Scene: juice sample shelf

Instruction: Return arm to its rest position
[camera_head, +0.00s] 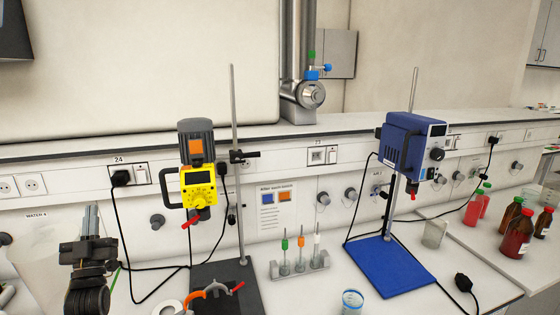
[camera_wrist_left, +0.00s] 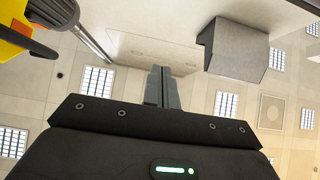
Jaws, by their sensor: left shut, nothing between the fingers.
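My left gripper (camera_head: 92,218) stands at the lower left of the head view, pointing up, with its fingers together and nothing between them. In the left wrist view its closed fingers (camera_wrist_left: 161,86) point up toward the ceiling and wall. In the head view it is left of the yellow stirrer (camera_head: 198,188) and in front of the wall panel, apart from both. My right gripper is not in view.
The yellow stirrer hangs on a rod stand with a dark base (camera_head: 225,280). A blue stirrer (camera_head: 410,145) stands on a blue base (camera_head: 390,268) to the right. A small rack (camera_head: 300,268), a beaker (camera_head: 352,302) and red bottles (camera_head: 518,236) are on the bench. Black cables hang near my left gripper.

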